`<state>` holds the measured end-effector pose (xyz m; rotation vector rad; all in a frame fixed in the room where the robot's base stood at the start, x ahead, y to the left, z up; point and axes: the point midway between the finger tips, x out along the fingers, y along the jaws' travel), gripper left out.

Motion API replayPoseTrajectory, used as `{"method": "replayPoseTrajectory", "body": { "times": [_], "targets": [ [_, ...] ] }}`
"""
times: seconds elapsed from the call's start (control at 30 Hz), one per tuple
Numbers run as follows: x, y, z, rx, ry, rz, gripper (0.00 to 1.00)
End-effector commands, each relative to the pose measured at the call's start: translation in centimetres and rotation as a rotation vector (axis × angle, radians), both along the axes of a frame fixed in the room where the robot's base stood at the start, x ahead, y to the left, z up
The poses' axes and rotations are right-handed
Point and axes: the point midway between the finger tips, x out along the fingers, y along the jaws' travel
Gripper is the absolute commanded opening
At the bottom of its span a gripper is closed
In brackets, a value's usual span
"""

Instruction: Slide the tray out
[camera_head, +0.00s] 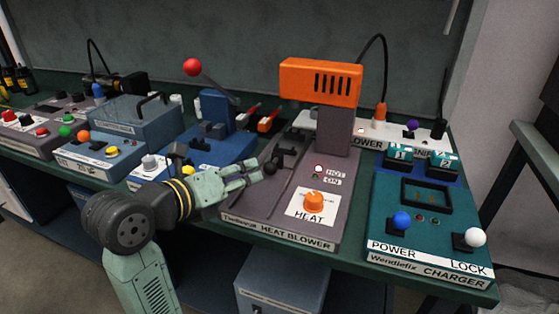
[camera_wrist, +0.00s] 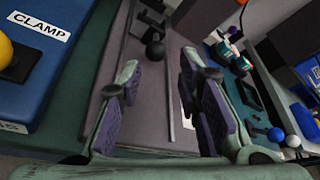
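The heat blower (camera_head: 265,212) is a grey-mauve box with an orange blower head (camera_head: 320,82) over its back part. On its left side a dark tray piece (camera_head: 285,150) lies by a long slot, with a black ball knob (camera_head: 269,168) at its front. In the wrist view the dark tray piece (camera_wrist: 152,22) and the ball knob (camera_wrist: 155,50) show just beyond my fingertips. My gripper (camera_head: 255,172) is open, its fingers apart above the blower's left side. In the wrist view my gripper (camera_wrist: 160,72) has nothing between its pads.
A blue clamp device (camera_head: 205,150) with a red-ball lever (camera_head: 193,67) stands to the left. A teal charger (camera_head: 383,225) with blue and white knobs stands to the right. The orange heat knob (camera_head: 314,200) sits right of the slot. The blower's front top surface is clear.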

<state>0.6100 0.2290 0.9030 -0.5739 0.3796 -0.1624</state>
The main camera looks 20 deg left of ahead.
Motion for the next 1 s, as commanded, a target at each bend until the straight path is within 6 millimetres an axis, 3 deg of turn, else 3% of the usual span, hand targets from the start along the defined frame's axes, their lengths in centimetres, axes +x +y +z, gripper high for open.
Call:
{"method": "replayPoseTrajectory", "body": {
  "times": [0.17,0.6,1.0],
  "targets": [
    [1.3,-0.1,-0.9,0.0,0.021,0.011,0.32],
    [8.4,-2.0,-3.2,0.001,0.017,0.008,0.32],
    [9.8,-2.4,-3.8,0.002,0.016,0.009,0.32]
  ]
}}
